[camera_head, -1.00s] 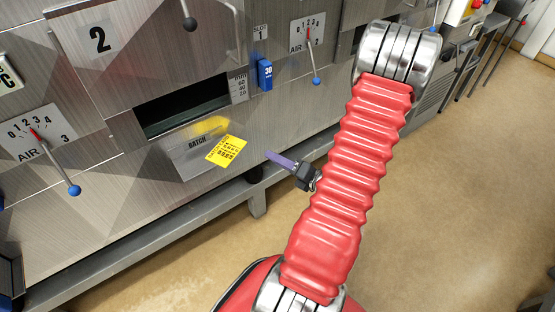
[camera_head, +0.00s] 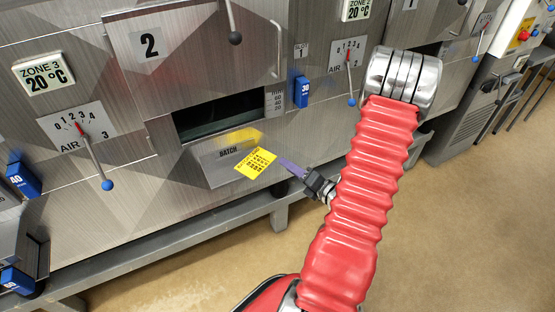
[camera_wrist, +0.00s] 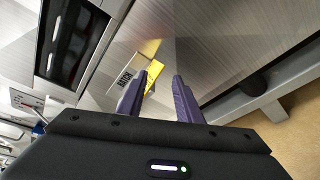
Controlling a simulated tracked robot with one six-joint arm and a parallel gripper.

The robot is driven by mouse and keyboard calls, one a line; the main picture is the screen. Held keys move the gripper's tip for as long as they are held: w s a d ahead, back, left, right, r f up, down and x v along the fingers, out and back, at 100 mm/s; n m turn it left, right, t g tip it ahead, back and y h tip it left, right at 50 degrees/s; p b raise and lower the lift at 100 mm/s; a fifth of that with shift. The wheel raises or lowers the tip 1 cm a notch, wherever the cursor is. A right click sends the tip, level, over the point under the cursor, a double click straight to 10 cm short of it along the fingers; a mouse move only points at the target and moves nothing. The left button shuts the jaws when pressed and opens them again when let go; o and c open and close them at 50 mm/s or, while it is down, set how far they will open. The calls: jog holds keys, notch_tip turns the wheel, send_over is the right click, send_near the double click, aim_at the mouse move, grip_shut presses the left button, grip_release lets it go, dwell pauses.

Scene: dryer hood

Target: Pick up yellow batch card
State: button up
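The yellow batch card (camera_head: 256,163) with black print sticks out at the front of a metal holder marked BATCH (camera_head: 217,165), below the dark slot of door 2. In the wrist view, the card (camera_wrist: 154,74) shows just beyond and between the fingertips, partly hidden by the left finger. My gripper (camera_head: 283,162) has purple fingers and is just right of the card's outer edge in the head view. In the wrist view, my gripper (camera_wrist: 160,77) has its two fingers apart with nothing held. Whether a finger touches the card, I cannot tell.
The metal dryer front has a blue tag marked 30 (camera_head: 302,91) and an air lever (camera_head: 350,85) right of the holder. Another air lever (camera_head: 98,157) is at left. A grey frame rail (camera_head: 180,240) runs below.

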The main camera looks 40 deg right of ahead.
aim_at(273, 156)
jog(key=shift+x, duration=3.5)
jog(key=shift+c, duration=0.6)
grip_shut()
